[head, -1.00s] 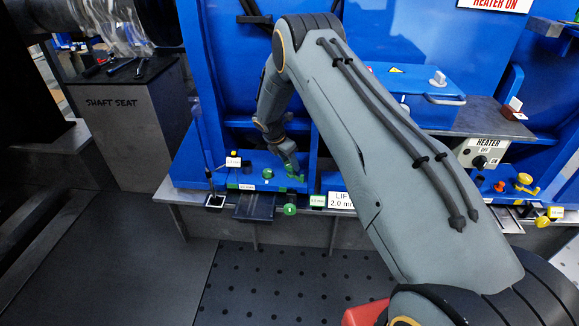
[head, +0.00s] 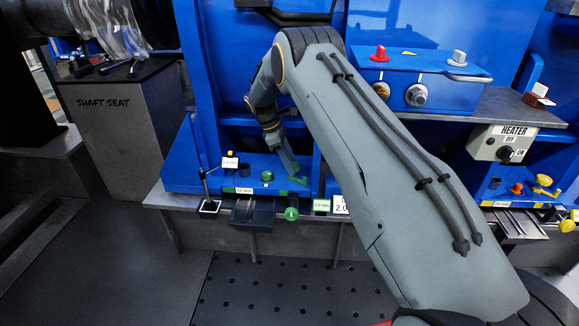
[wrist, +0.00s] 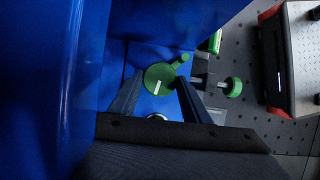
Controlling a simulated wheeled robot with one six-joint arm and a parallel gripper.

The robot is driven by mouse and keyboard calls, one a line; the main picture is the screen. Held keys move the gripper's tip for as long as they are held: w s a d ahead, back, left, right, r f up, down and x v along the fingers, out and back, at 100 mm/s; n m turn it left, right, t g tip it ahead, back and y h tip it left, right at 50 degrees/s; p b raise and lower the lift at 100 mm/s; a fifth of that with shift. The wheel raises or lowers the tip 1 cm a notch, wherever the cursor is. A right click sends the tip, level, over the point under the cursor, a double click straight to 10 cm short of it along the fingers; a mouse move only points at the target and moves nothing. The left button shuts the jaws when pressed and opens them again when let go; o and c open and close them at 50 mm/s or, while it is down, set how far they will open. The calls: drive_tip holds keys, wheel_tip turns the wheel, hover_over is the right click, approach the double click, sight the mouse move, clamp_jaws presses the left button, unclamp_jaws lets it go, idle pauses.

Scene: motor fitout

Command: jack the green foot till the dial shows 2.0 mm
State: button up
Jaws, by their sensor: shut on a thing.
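My gripper (head: 294,172) points down at the blue machine's lower ledge, shut on a green turning handle (head: 299,181). In the wrist view this handle is a round green disc (wrist: 155,84) with a white mark and a short side peg, between my gripper's fingers (wrist: 152,92). A green knob (head: 291,213) on a shaft sticks out from the ledge front and also shows in the wrist view (wrist: 233,87). Another green cap (head: 267,176) sits left of my gripper. A thin gauge stand (head: 207,206) is at the ledge's left end; no dial reading is legible.
The heater switch box (head: 503,144), yellow fittings (head: 544,181) and the blue control box (head: 445,92) are at right. The shaft seat block (head: 130,133) stands left. The dark floor (head: 120,270) in front is clear.

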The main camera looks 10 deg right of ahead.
drive_tip(key=shift+f+m+b, duration=0.15)
drive_tip(key=shift+m+b, duration=0.2)
drive_tip(key=shift+m, duration=0.15)
drive_tip(key=o, duration=1)
drive_tip(key=shift+o, duration=0.2)
